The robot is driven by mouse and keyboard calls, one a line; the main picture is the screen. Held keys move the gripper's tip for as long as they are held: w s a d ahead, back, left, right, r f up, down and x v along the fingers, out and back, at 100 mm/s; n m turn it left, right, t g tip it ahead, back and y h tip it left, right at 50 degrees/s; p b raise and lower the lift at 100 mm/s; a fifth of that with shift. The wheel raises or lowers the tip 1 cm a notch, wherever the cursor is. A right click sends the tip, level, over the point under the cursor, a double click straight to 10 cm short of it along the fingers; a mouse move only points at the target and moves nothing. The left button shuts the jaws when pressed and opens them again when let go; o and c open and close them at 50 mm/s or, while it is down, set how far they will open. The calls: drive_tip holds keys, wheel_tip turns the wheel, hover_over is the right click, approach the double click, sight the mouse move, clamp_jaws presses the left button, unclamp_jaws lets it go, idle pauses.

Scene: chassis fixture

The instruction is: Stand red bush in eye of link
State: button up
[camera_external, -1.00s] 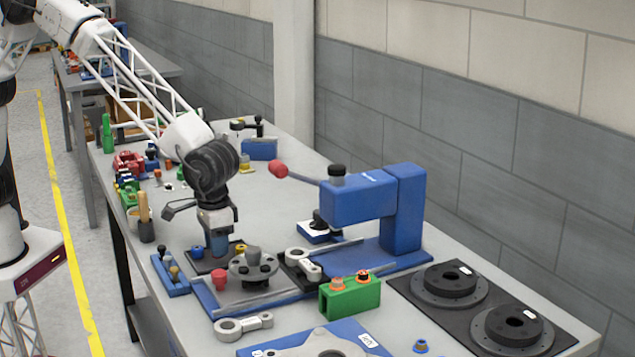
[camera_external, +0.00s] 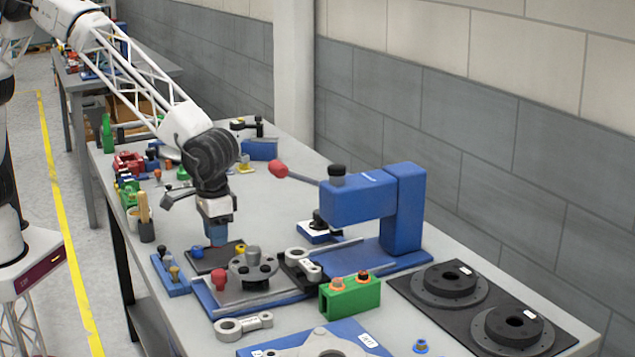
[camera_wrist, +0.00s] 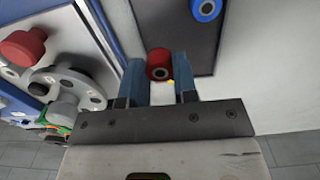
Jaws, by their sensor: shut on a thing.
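My gripper (camera_external: 217,238) is shut on the red bush (camera_wrist: 158,63), which shows between the fingertips in the wrist view. In the external view the gripper is just above the dark mat (camera_external: 203,266), and only a little red shows at its tips. A grey link (camera_external: 259,321) lies flat on the bench in front, its large round eye at the left end. A second grey link (camera_external: 303,257) sits on a black block right of the clamp fixture. Both are right of the gripper and apart from it.
A blue bush (camera_external: 197,252) and a yellow bush (camera_external: 240,249) are on the mat. A fixture with a red knob (camera_external: 219,280), a green block (camera_external: 349,295) and a blue press (camera_external: 372,207) stand to the right. A blue pin rack (camera_external: 171,276) is at the left.

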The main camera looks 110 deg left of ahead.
drive_tip(key=shift+r, duration=0.35)
drive_tip(key=shift+w, duration=0.15)
drive_tip(key=w+r, duration=0.2)
drive_tip(key=w, duration=0.5)
drive_tip(key=w+d+r, duration=0.1)
drive_tip(key=w+r, duration=0.2)
drive_tip(key=w, duration=0.3)
drive_tip(key=shift+w+d+r, duration=0.25)
drive_tip(key=shift+w+d, duration=0.05)
drive_tip(key=shift+w, duration=0.1)
drive_tip(key=shift+w+a+r, duration=0.2)
drive_tip(key=shift+w+r, duration=0.1)
drive_tip(key=shift+w, duration=0.4)
drive_tip(key=shift+w+a+r, duration=0.25)
drive_tip(key=shift+w, duration=0.5)
drive_tip(key=shift+w+a+r, duration=0.2)
drive_tip(key=shift+w+r, duration=0.1)
drive_tip(key=shift+w, duration=0.4)
drive_tip(key=shift+f, duration=0.2)
drive_tip(key=shift+f, duration=2.05)
drive_tip(key=shift+f, duration=0.25)
drive_tip(key=shift+f, duration=0.3)
